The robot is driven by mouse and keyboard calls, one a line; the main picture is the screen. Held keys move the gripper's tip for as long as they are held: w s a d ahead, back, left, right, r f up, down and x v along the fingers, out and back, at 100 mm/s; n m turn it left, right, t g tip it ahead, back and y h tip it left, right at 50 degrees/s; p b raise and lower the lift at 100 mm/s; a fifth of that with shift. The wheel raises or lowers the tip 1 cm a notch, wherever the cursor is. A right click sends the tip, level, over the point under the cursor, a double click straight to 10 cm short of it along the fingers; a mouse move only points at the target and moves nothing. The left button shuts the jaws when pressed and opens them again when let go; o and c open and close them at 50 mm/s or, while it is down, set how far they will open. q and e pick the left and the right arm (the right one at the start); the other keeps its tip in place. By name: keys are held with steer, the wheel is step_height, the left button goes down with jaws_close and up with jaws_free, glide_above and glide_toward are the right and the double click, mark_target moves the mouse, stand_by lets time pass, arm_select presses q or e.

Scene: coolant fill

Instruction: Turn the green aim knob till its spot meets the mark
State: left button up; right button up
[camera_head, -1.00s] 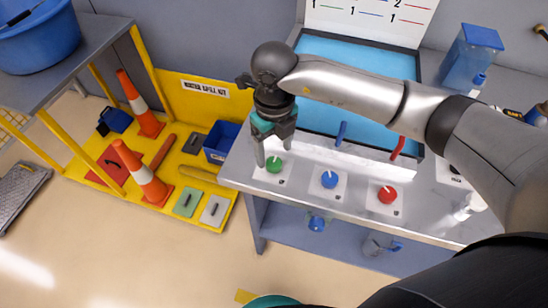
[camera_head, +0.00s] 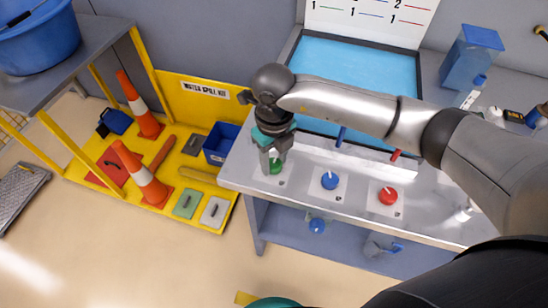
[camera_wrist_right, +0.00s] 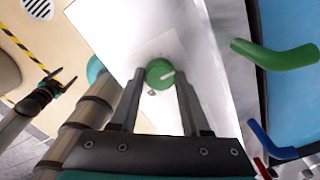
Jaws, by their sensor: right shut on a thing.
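The green aim knob (camera_head: 276,168) sits on a white plate at the left end of the grey bench. It also shows in the right wrist view (camera_wrist_right: 159,74), with a white pointer line aimed to the right and slightly up. A small grey dot (camera_wrist_right: 151,93) is on the plate just below it. My right gripper (camera_head: 272,161) points down at the knob and is shut on it, with a finger on each side. A dark gripper, seemingly my left one (camera_wrist_right: 54,80), is small at the left of the wrist view. I cannot make out a separate aim spot or its mark.
A blue knob (camera_head: 329,180) and a red knob (camera_head: 388,195) stand to the right on the bench. Behind them are a blue-floored tray (camera_head: 390,68) and blue and red levers. A green lever (camera_wrist_right: 275,56) is close to my right gripper. Yellow spill-kit shelving stands left.

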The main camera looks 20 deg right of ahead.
jaws_close()
steer(key=n+b, duration=0.3)
steer(key=n, duration=0.1)
steer(key=shift+f+n, duration=0.1)
steer(key=shift+n, duration=0.2)
steer(key=shift+n+b, duration=1.4)
steer(key=shift+n, duration=0.7)
steer(key=o, duration=0.7)
jaws_free()
steer(key=shift+r, duration=0.2)
